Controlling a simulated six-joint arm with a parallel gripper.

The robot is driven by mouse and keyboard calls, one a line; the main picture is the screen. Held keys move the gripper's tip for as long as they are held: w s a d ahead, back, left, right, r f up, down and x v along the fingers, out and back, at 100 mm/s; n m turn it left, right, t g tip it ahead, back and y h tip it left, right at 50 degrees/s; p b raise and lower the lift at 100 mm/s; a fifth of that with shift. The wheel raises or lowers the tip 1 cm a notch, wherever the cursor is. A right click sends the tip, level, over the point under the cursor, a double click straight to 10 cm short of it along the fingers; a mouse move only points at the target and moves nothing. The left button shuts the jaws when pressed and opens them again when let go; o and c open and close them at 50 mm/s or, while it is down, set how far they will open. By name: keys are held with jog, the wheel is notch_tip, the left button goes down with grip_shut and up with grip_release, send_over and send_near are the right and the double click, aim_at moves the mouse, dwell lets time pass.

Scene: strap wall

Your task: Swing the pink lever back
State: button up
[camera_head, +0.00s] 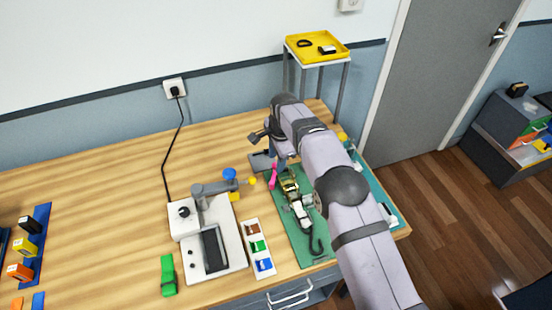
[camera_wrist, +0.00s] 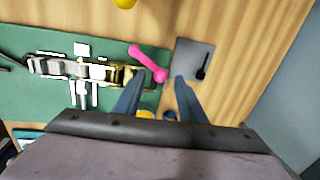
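The pink lever (camera_wrist: 146,61) sticks out from the end of a brass-coloured ratchet buckle (camera_wrist: 108,72) on a green mat (camera_wrist: 35,108). In the wrist view its round end is nearest my gripper (camera_wrist: 160,77), and it slants up and left. In the head view the lever (camera_head: 273,176) shows as a small pink strip just below my gripper (camera_head: 280,160). My arm hides part of the mat in the head view.
A grey plate (camera_wrist: 193,58) with a black piece lies beside the mat. A white machine (camera_head: 206,235) with a grey arm stands left. A white tray (camera_head: 258,249) of coloured pieces lies between. A yellow tray (camera_head: 290,49) sits on a stand behind. The table's left middle is clear.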

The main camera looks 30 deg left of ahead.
jog(key=shift+w+a+f, duration=0.1)
jog(key=shift+a+f, duration=0.05)
jog(key=shift+f, duration=0.8)
grip_shut()
jog(key=shift+a+f+n+b, duration=0.2)
jog(key=shift+a+n+b, duration=0.1)
jog(key=shift+n+b, duration=0.2)
jog(key=shift+s+a+r+n, duration=0.25)
jog(key=shift+a+n, duration=0.15)
jog(key=shift+n, duration=0.6)
grip_release()
